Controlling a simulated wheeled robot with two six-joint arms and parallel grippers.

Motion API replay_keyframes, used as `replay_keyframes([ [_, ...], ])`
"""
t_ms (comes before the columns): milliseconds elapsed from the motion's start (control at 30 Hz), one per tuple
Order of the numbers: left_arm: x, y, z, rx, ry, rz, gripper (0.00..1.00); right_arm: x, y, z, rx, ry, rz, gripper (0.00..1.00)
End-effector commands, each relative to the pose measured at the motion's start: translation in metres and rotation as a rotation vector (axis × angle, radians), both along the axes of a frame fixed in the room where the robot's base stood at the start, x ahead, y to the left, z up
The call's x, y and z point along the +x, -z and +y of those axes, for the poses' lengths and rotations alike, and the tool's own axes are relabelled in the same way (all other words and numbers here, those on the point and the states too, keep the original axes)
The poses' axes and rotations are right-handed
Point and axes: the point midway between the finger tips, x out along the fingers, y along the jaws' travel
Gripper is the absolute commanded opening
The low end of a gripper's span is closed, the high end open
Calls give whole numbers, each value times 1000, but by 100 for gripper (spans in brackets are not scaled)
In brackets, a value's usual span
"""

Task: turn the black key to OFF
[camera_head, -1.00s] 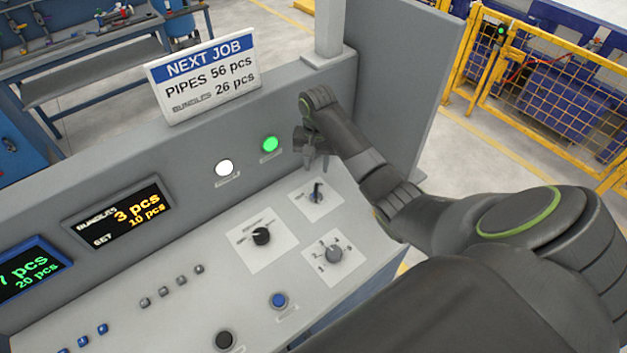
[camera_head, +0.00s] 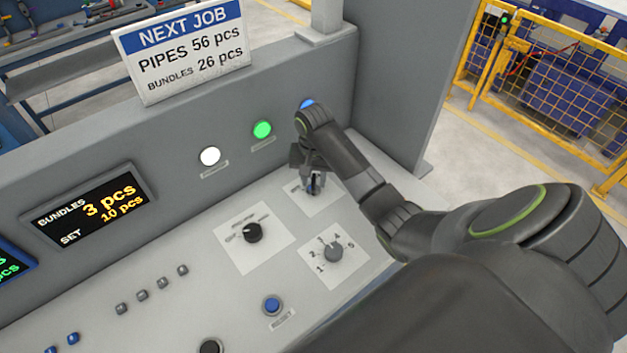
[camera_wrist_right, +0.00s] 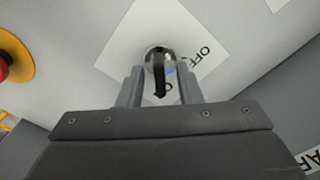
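The black key (camera_wrist_right: 159,72) sits in a round silver lock on a white label plate (camera_wrist_right: 125,45) in the right wrist view. The plate reads OFF at the upper right of the key. A second label beside the key's lower end is mostly hidden; only an O shows. The key's long end points down the picture, toward my wrist. My right gripper (camera_wrist_right: 160,88) is open, with one finger on each side of the key and gaps visible. In the head view, my right gripper (camera_head: 311,177) covers much of the key. My left gripper is not in view.
A black selector (camera_head: 253,233) and a grey numbered dial (camera_head: 333,252) are close by on the sloping panel. White (camera_head: 210,156), green (camera_head: 262,130) and blue (camera_head: 306,104) lights line the upright panel. A red button (camera_wrist_right: 3,67) on yellow shows in the wrist view.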

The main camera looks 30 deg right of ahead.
Motion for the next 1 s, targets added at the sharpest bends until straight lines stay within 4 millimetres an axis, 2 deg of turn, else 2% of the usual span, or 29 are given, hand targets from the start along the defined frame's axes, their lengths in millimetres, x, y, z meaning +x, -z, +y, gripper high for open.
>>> replay_keyframes([
  [300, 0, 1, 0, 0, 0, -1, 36, 0, 1, 0, 0, 0, 0, 30],
  [533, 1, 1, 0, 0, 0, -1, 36, 0, 1, 0, 0, 0, 0, 0],
  [767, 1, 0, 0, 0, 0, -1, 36, 0, 0, 0, 0, -3, 0, 0],
  [1000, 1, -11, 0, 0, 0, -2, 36, 0, -2, 0, 1, -63, 2, 0],
])
